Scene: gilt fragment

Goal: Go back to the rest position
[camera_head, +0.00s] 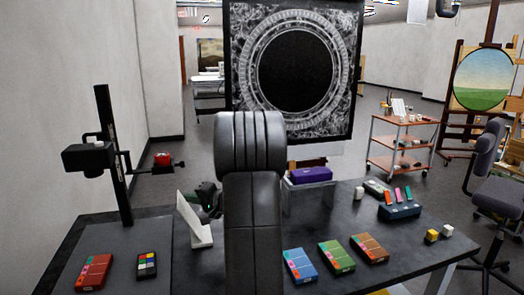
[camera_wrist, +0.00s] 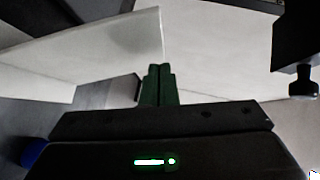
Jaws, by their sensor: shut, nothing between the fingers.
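My gripper (camera_wrist: 158,72) shows in the wrist view as two dark green fingers pressed together, with nothing between them. In the head view my gripper (camera_head: 205,194) is partly hidden behind my own arm, which stands upright in the middle of the picture. The gripper is just behind and right of a tilted white panel (camera_head: 193,220) on the dark table. The same white panel (camera_wrist: 85,55) fills the upper left of the wrist view. I cannot tell whether the fingers touch it.
A black post stand (camera_head: 112,150) with a side arm holding a red item is at the left. Blue (camera_head: 299,266), green (camera_head: 336,257) and orange (camera_head: 369,248) boxes lie at the front right. A purple box (camera_head: 311,175) sits on a riser. Bare tabletop (camera_head: 215,270) lies at front centre.

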